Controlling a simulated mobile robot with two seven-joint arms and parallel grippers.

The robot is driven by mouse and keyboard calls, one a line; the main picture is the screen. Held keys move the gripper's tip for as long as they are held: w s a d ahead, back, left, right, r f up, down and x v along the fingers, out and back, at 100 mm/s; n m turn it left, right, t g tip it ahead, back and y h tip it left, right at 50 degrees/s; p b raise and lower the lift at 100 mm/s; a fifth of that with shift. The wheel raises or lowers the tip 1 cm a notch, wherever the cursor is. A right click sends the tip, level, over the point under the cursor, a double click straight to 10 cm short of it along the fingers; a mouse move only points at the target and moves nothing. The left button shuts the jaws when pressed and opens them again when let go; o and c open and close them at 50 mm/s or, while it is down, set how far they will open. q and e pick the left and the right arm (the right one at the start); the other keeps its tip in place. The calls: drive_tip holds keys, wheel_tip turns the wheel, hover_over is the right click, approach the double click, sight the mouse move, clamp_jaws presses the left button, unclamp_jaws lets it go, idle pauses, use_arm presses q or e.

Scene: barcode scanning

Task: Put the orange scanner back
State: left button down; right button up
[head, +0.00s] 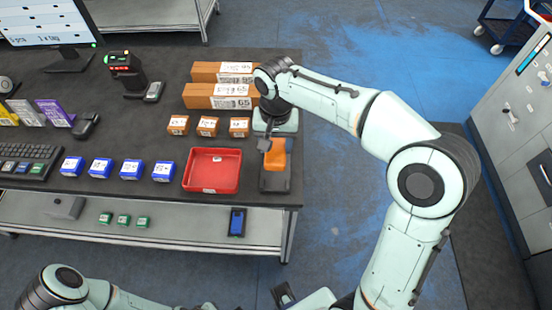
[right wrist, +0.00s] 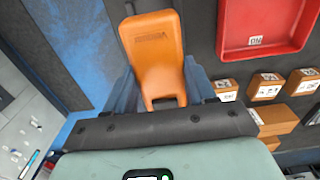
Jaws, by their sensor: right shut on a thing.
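The orange scanner (head: 275,157) is at the right end of the dark table, over a dark grey stand or pad (head: 275,183). My right gripper (head: 266,146) is shut on it from the far side. In the right wrist view the scanner (right wrist: 153,50) sits between the two fingers (right wrist: 160,92), its broad end pointing away from the gripper. The grip hides part of the scanner, and I cannot tell whether it touches the stand. My left gripper is not in view; only part of the left arm shows at the bottom left.
A red tray (head: 212,170) is just left of the scanner. Small orange boxes (head: 208,126) and long brown boxes (head: 220,95) lie behind it. Several blue boxes (head: 131,169) stand to the left. The table's right edge (head: 299,170) is close by, with open floor beyond.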

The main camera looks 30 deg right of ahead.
drive_tip(key=shift+f+b, duration=0.35)
drive_tip(key=shift+f, duration=2.65)
drive_tip(key=shift+f+b, duration=0.35)
drive_tip(key=shift+f, duration=0.25)
drive_tip(key=o, duration=1.5)
drive_tip(key=shift+c, duration=0.2)
